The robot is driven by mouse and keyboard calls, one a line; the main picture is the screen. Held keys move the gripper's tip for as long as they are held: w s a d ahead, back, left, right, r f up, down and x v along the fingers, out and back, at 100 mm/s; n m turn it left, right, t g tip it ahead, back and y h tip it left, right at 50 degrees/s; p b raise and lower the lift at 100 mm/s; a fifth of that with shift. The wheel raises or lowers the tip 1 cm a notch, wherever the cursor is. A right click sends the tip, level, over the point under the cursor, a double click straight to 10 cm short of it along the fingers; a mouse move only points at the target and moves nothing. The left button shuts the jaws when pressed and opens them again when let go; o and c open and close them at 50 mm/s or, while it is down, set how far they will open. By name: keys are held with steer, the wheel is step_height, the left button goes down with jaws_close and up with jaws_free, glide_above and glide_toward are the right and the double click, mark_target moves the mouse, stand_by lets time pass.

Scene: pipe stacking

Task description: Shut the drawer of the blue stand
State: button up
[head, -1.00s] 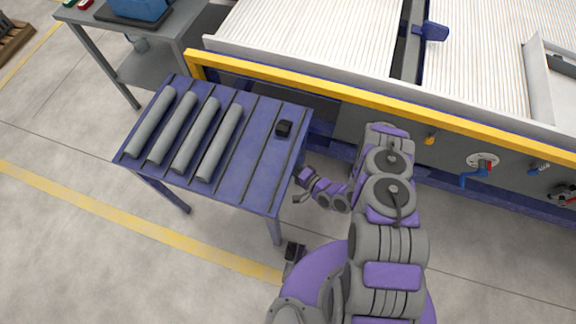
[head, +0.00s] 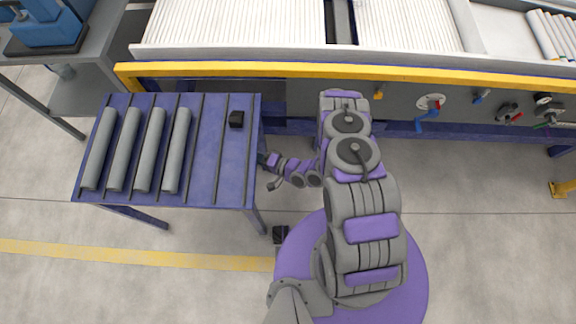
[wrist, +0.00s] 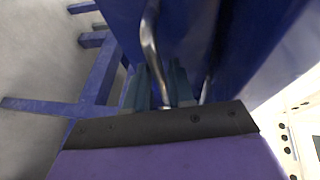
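The blue stand (head: 208,160) is at the left in the head view, with several grey pipes (head: 150,148) lying side by side on its top. My gripper (head: 265,160) is at the stand's right side, just below its top. In the wrist view a curved metal handle (wrist: 150,45) runs down between the fingers of my gripper (wrist: 157,85), in front of blue panels. I cannot tell whether the fingers press on the handle. The top hides the drawer in the head view, so how far out it is cannot be seen there.
A small black block (head: 236,119) sits on the stand's top. A conveyor with a yellow rail (head: 300,68) runs behind the stand, with valves on its front. A grey table (head: 90,60) stands at the back left. The floor in front is clear.

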steer(key=p+v, duration=0.3)
steer(key=v, duration=1.3)
steer(key=shift+p, duration=0.4)
steer(key=shift+d, duration=0.1)
steer(key=shift+w, duration=0.15)
